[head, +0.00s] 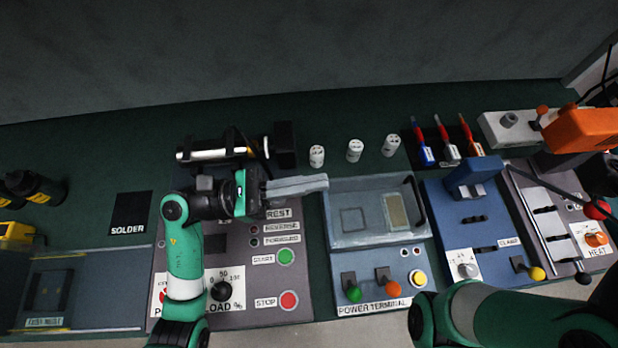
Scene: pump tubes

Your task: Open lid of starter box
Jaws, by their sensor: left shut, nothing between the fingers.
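A box with a clear, greyish lid (352,190) stands at centre right, above the POWER TERMINAL label. No label reading "starter box" is legible, but this is the lidded box in view. The lid appears down, with a dark handle (415,202) along its right side. My left gripper (325,182) is shut and empty. Its grey fingers point right, with the tips at the box's upper left corner; I cannot tell whether they touch it. My right arm enters at the lower right, and its gripper is out of view.
A panel with a green START button (286,256) and a red STOP button (289,299) lies left of the box. Several white cylinders (355,150) stand behind it. A blue clamp unit (472,215) is close on its right. Green table is bare toward the back.

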